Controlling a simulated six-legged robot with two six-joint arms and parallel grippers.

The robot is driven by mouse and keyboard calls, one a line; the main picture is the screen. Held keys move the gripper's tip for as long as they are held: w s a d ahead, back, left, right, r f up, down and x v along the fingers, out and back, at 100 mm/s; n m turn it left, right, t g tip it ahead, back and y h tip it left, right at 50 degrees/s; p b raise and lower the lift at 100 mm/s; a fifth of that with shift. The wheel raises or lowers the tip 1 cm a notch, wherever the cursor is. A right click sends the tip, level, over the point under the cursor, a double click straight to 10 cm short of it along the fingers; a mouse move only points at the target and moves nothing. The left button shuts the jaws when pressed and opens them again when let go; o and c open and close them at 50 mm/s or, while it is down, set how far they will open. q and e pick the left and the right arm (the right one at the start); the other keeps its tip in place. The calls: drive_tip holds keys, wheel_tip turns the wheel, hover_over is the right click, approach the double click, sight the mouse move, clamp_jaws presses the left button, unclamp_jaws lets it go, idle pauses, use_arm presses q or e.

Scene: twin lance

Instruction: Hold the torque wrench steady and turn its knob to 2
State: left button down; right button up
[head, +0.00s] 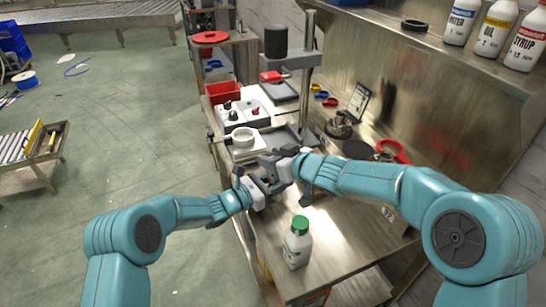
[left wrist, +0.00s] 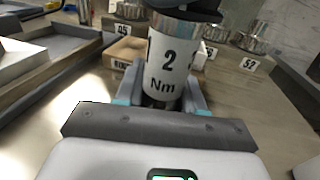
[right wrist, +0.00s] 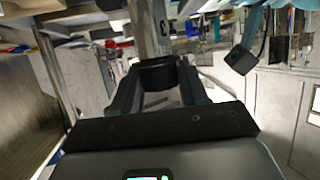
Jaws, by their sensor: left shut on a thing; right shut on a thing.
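The torque wrench shows in the left wrist view as a white barrel (left wrist: 170,66) marked "2 Nm", with a dark part (left wrist: 185,10) at its top. My left gripper (left wrist: 160,92) is shut on the barrel, a finger on each side. In the right wrist view my right gripper (right wrist: 158,88) is shut on a black cylindrical part (right wrist: 158,74), with a grey metal shaft (right wrist: 148,28) beyond it. In the head view the left gripper (head: 256,192) and right gripper (head: 282,172) meet close together above the bench, hiding most of the wrench.
A white bottle with a green cap (head: 298,243) stands on the metal bench (head: 335,235) just in front of the grippers. A shelf holds several bottles (head: 494,27).

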drive_tip(key=shift+r, duration=0.15)
drive_tip(key=o, duration=1)
drive_tip(key=v, duration=1.2)
use_arm(q)
drive_tip(key=c, duration=0.6)
unclamp_jaws()
drive_tip(key=shift+a, duration=0.1)
